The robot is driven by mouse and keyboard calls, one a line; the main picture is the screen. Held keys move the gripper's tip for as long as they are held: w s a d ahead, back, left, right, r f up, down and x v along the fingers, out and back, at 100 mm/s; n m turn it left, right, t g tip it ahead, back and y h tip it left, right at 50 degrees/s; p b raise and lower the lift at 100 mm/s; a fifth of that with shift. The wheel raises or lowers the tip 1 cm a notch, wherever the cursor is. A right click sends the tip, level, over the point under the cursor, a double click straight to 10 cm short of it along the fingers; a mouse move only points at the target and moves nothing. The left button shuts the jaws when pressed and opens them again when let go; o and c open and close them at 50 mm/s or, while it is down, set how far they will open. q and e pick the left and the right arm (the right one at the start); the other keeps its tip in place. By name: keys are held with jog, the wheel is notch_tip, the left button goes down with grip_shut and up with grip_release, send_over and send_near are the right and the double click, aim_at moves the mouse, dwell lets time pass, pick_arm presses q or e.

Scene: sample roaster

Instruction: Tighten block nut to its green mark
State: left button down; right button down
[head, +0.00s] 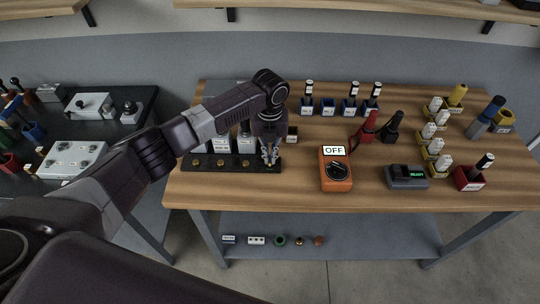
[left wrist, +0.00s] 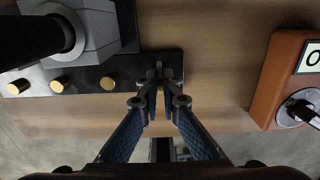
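A long black block (head: 207,169) lies along the front left of the wooden table, with several brass nuts in a row, such as this nut (head: 221,162). In the left wrist view the black block (left wrist: 108,76) shows three brass nuts, one of them here (left wrist: 108,83). My left gripper (head: 269,157) points down at the block's right end. I make out no green mark. My right gripper is not in view.
White-labelled modules (head: 246,143) stand behind the block. An orange meter (head: 336,176) reading OFF is to the right, with a dark grey device (head: 404,181) beyond it. Bare wood (head: 295,190) lies between block and meter. The table's front edge is close to the block.

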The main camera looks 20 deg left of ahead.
aim_at(270, 158)
pick_arm(q)
jog(key=c, duration=1.9)
grip_release()
jog(key=shift+c, duration=0.2)
notch_tip(270, 158, up, 12)
